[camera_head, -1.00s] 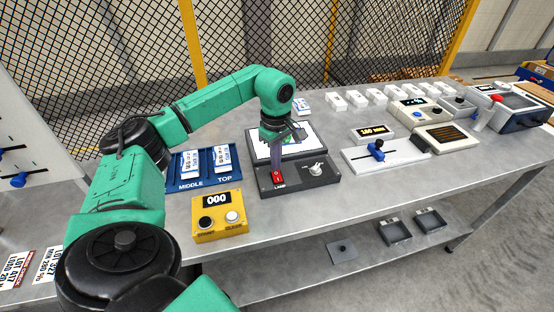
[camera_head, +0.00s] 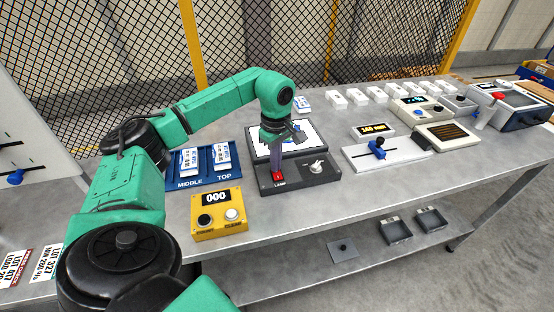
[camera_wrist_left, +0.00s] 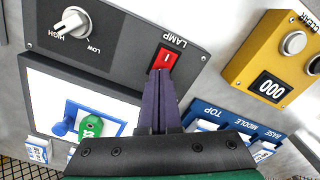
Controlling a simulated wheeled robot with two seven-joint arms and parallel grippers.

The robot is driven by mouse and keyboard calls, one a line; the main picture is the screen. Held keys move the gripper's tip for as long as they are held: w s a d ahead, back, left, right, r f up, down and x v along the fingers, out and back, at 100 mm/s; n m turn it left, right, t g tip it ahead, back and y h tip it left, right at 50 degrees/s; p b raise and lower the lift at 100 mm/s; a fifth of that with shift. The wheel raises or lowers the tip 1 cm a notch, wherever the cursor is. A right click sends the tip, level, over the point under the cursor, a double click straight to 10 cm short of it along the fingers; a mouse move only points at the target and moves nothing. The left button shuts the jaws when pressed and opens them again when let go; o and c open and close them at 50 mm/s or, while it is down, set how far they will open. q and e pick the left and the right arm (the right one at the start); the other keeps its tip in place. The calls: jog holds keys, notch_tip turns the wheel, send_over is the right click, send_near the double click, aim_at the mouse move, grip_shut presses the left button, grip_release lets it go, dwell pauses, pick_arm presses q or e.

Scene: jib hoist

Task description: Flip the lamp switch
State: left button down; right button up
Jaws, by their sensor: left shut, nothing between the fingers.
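The red lamp switch (camera_head: 278,176) sits at the left of a dark control box (camera_head: 318,177), above the label LAMP. It shows closely in the left wrist view (camera_wrist_left: 167,61), with a white mark on it. My left gripper (camera_head: 277,168) is shut and empty, pointing down at the switch. In the left wrist view its dark fingertips (camera_wrist_left: 161,73) are at the switch's edge and hide part of it; I cannot tell whether they touch. A white HIGH/LOW knob (camera_wrist_left: 73,22) is on the same box. My right gripper is not in view.
A white-faced panel (camera_head: 298,138) stands just behind the box. A yellow counter box (camera_head: 218,225) is at the front left, and a blue MIDDLE/TOP tray (camera_head: 203,181) is behind it. A white slider unit (camera_head: 362,158) stands right. Bare tabletop lies in front.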

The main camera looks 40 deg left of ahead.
pick_arm(q)
jog(key=shift+f, duration=0.35)
jog(key=shift+s, duration=0.1)
notch_tip(320, 180, up, 7)
jog(key=p, duration=0.6)
jog(key=shift+r, duration=0.1)
dwell(0.4)
